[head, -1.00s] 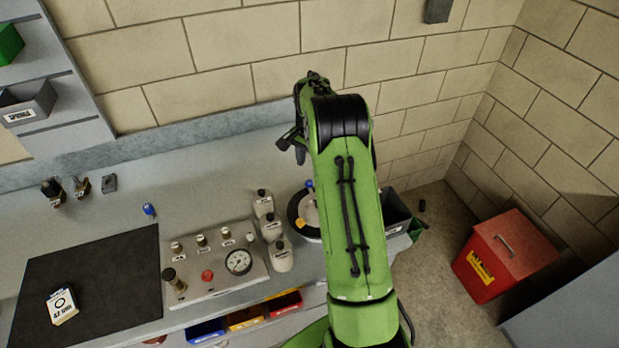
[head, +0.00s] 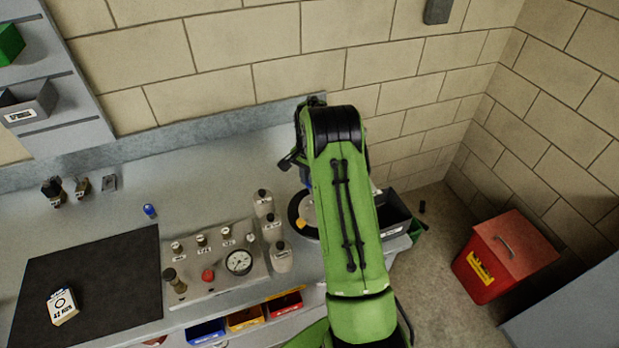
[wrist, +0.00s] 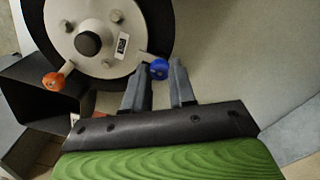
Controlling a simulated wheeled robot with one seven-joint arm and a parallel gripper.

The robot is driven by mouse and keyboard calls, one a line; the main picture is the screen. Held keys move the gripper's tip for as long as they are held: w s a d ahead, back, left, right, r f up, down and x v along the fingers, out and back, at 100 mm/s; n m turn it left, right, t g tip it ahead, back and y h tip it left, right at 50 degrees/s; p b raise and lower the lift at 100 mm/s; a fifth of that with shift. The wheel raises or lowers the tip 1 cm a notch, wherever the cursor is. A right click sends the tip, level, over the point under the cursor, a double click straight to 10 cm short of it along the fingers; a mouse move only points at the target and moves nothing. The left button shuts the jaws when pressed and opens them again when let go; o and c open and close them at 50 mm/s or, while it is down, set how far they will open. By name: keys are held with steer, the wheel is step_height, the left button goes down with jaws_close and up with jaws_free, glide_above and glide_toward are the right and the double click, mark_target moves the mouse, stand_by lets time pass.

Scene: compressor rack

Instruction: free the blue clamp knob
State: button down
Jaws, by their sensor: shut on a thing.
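The blue clamp knob (wrist: 159,68) shows in the wrist view at the lower right edge of a round pale plate with a black rim (wrist: 110,42). My gripper (wrist: 160,75) has its two dark fingers on either side of the blue knob and is shut on it. Part of the round plate (head: 303,213) shows left of the arm.
An orange knob (wrist: 54,81) is on the plate's other side, near a black bin (wrist: 30,88). White bottles (head: 273,229) and a gauge panel (head: 215,262) stand left of the plate. A red bin (head: 505,256) is on the floor at right.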

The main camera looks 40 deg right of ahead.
steer(key=shift+n, duration=0.3)
steer(key=n+b, duration=0.1)
steer(key=n, duration=0.2)
steer(key=shift+n, duration=0.4)
steer(key=n, duration=0.4)
steer(key=shift+b, duration=0.4)
steer(key=n, duration=0.5)
steer(key=shift+b, duration=0.3)
steer(key=shift+n+b, duration=0.35)
steer(key=shift+n, duration=1.95)
steer(key=c, duration=0.9)
jaws_free()
